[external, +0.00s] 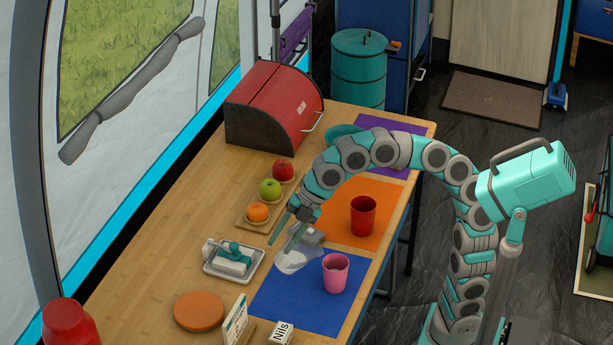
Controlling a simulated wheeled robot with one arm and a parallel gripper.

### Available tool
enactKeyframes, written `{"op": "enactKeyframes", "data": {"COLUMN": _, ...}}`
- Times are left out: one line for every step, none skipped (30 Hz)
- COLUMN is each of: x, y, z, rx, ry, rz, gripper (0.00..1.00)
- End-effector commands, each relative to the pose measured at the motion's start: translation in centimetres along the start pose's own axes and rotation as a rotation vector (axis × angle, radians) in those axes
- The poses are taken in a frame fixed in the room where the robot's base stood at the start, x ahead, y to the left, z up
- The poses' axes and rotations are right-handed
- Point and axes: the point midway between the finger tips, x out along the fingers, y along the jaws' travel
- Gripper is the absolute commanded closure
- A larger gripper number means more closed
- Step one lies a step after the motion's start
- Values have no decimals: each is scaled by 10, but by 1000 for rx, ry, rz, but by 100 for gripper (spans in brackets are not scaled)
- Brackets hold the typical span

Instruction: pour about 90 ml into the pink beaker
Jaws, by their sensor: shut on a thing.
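The pink beaker (334,277) stands upright on the blue mat (275,288). My gripper (291,231) is left of and behind the beaker, above the table. It is shut on a clear, see-through jug (292,262), probably near its handle. The jug looks tilted, with its lower part just left of the beaker. I cannot tell whether it is clear of the table, or how much liquid is in the jug or the beaker. No stream of liquid shows between them.
A red cup (363,218) stands on the orange mat (343,238). A butter dish (233,262), an orange disc (199,311) and a fruit board (249,221) lie left. A red bread box (268,108) is behind.

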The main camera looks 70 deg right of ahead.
Motion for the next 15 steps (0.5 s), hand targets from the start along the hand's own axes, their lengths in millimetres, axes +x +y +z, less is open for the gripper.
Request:
{"op": "enactKeyframes", "data": {"x": 0, "y": 0, "z": 0, "rx": 0, "ry": 0, "rz": 1, "gripper": 100}}
{"op": "enactKeyframes", "data": {"x": 0, "y": 0, "z": 0, "rx": 0, "ry": 0, "rz": 1, "gripper": 100}}
{"op": "enactKeyframes", "data": {"x": 0, "y": 0, "z": 0, "rx": 0, "ry": 0, "rz": 1, "gripper": 100}}
{"op": "enactKeyframes", "data": {"x": 0, "y": 0, "z": 0, "rx": 0, "ry": 0, "rz": 1, "gripper": 100}}
{"op": "enactKeyframes", "data": {"x": 0, "y": 0, "z": 0, "rx": 0, "ry": 0, "rz": 1, "gripper": 100}}
{"op": "enactKeyframes", "data": {"x": 0, "y": 0, "z": 0, "rx": 1, "ry": 0, "rz": 0, "gripper": 100}}
{"op": "enactKeyframes", "data": {"x": 0, "y": 1, "z": 0, "rx": 1, "ry": 0, "rz": -2, "gripper": 100}}
{"op": "enactKeyframes", "data": {"x": 0, "y": 1, "z": 0, "rx": 2, "ry": 0, "rz": -4, "gripper": 100}}
{"op": "enactKeyframes", "data": {"x": 1, "y": 1, "z": 0, "rx": 4, "ry": 1, "rz": -9, "gripper": 100}}
{"op": "enactKeyframes", "data": {"x": 1, "y": 2, "z": 0, "rx": 6, "ry": 1, "rz": -14, "gripper": 100}}
{"op": "enactKeyframes", "data": {"x": 2, "y": 2, "z": 1, "rx": 8, "ry": 1, "rz": -20, "gripper": 100}}
{"op": "enactKeyframes", "data": {"x": 3, "y": 3, "z": 1, "rx": 12, "ry": 2, "rz": -29, "gripper": 100}}
{"op": "enactKeyframes", "data": {"x": 5, "y": 4, "z": 2, "rx": 15, "ry": 2, "rz": -36, "gripper": 100}}
{"op": "enactKeyframes", "data": {"x": 6, "y": 4, "z": 2, "rx": 18, "ry": 3, "rz": -43, "gripper": 100}}
{"op": "enactKeyframes", "data": {"x": 7, "y": 6, "z": 3, "rx": 23, "ry": 4, "rz": -53, "gripper": 100}}
